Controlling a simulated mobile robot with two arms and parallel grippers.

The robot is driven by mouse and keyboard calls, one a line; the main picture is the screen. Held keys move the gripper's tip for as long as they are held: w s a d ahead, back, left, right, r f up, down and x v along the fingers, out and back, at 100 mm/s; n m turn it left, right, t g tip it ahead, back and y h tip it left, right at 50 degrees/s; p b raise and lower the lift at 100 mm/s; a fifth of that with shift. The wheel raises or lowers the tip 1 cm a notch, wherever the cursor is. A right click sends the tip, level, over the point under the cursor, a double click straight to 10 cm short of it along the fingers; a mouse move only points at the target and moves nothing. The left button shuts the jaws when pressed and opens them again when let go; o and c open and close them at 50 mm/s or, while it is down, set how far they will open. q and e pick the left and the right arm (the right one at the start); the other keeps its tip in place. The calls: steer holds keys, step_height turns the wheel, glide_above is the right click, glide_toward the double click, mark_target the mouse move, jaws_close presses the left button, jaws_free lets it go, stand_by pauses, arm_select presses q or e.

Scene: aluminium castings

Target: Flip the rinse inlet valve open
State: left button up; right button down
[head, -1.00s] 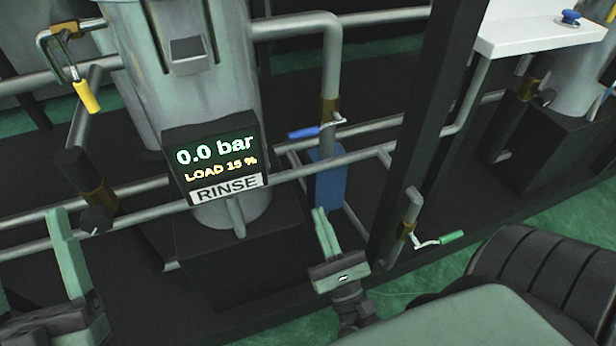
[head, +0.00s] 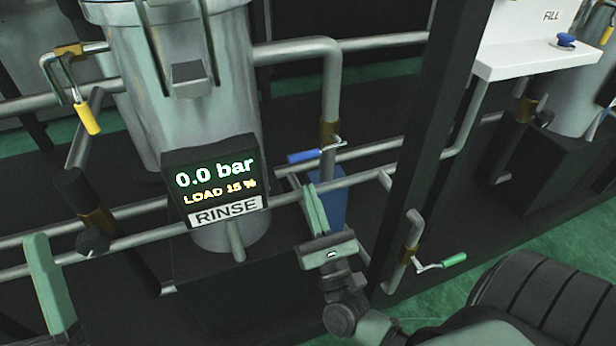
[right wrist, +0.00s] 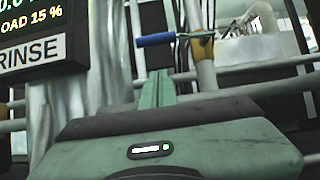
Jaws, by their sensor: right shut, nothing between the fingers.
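The rinse station's display (head: 214,182) reads 0.0 bar, LOAD 15 % and RINSE. A blue-handled valve (head: 304,156) sits on the pipe to its right, its lever pointing left, across the pipe. No label shows on the valve. My right gripper (head: 312,190) is shut and empty, just below the blue lever. In the right wrist view, the fingertips (right wrist: 158,76) are below the blue lever (right wrist: 156,39), with a gap between. My left gripper (head: 50,285) is partly in view at the lower left, apart from the valves; its opening is unclear.
A yellow-handled valve (head: 87,118) is at the upper left, and a green-handled valve (head: 453,260) at the lower right. A dark upright post (head: 425,130) stands right of my right gripper. Horizontal pipes (head: 375,173) run close behind its fingers. A white FILL panel (head: 525,55) is at the upper right.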

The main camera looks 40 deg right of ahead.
mark_target(317, 152)
arm_select(q)
steer(key=shift+w+d+f+g+y, duration=0.1)
steer(key=shift+w+f+g+y, duration=0.3)
steer(key=shift+w+f+g, duration=0.2)
arm_select(e)
steer(key=shift+w+d+r, duration=0.1)
steer(key=shift+w+r, duration=0.15)
steer(key=shift+r, duration=0.5)
steer(key=shift+w+d+r, duration=0.1)
steer(key=shift+w+r, duration=0.1)
steer(key=shift+r, duration=0.5)
steer(key=shift+w+r, duration=0.25)
steer(key=shift+r, duration=0.5)
arm_select(q)
steer(key=shift+w, duration=0.1)
